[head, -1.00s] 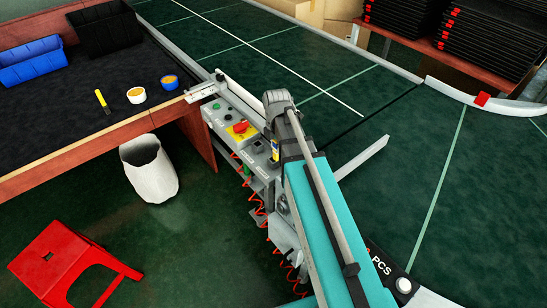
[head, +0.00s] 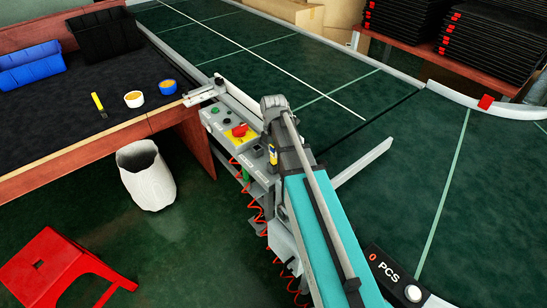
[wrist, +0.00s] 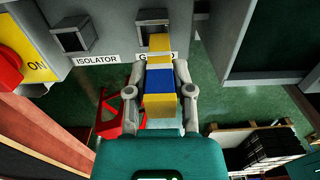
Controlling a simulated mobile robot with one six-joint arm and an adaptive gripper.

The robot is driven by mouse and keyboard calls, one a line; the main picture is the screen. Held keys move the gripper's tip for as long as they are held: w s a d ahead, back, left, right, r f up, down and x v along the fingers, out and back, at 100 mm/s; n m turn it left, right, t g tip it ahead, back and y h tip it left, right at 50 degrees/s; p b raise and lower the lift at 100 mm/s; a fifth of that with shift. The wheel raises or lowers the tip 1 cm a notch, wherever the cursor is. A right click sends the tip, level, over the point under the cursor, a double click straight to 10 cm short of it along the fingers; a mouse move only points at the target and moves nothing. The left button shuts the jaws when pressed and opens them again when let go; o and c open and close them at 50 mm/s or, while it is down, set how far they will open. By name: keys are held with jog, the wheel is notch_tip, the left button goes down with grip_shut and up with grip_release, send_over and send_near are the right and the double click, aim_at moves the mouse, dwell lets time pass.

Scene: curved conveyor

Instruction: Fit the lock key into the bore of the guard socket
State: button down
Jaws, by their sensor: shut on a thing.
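The lock key (wrist: 159,83), a bar with yellow and blue bands, is held between the two fingers of my gripper (wrist: 158,85) in the wrist view. The guard socket (wrist: 153,19) is a dark square opening in a grey box, above the key's far end. The key's yellow tip overlaps the socket's lower edge and hides part of its label. I cannot tell whether the tip is inside the bore. In the head view, a small yellow and blue part of the key (head: 273,155) shows beside the control panel; my arm hides most of the gripper.
A similar isolator socket (wrist: 74,39) lies left of the guard socket. A red emergency stop (head: 239,131) on yellow sits on the panel. A workbench (head: 95,90), white bin (head: 147,178) and red stool (head: 60,272) stand left. The green conveyor (head: 300,60) runs behind.

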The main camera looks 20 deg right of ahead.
jog(key=shift+w+f+b, duration=0.5)
jog(key=shift+f+b, duration=0.25)
jog(key=shift+f, duration=0.05)
jog(key=shift+s+f+b, duration=0.1)
jog(key=shift+f+b, duration=1.15)
jog(key=shift+f, duration=0.15)
jog(key=shift+c, duration=2.4)
grip_release()
jog(key=shift+r, duration=0.25)
notch_tip(320, 180, up, 12)
jog(key=p, duration=1.2)
